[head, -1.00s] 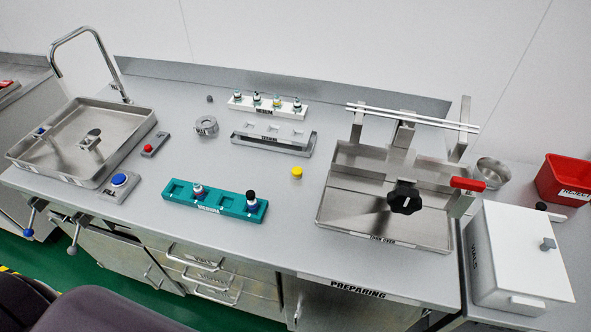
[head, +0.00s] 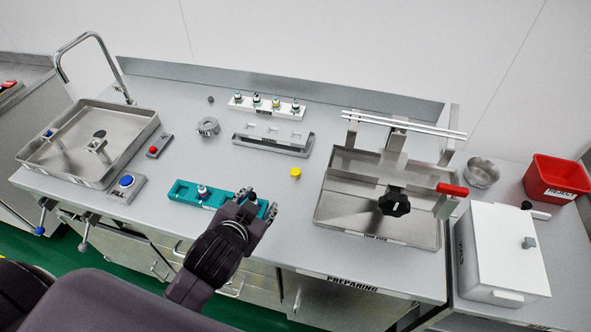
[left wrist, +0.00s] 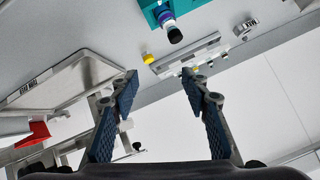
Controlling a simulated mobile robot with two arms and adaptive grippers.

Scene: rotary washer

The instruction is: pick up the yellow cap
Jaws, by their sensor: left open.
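The yellow cap (head: 295,173) stands on the grey bench top, between the teal rack and the steel tray with the black knob. It also shows small in the left wrist view (left wrist: 147,58), above and between the fingers. My left gripper (head: 258,204) is over the right end of the teal rack (head: 180,195), left of and nearer than the cap. In the left wrist view its two blue-padded fingers (left wrist: 157,92) are wide apart with nothing between them. It is apart from the cap. My right gripper is not in view.
The teal rack holds vials, one partly hidden by my gripper. A white rack (head: 245,108) with several vials and a grey holder (head: 272,145) stand behind the cap. The steel tray (head: 330,222) is to its right. The bench around the cap is clear.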

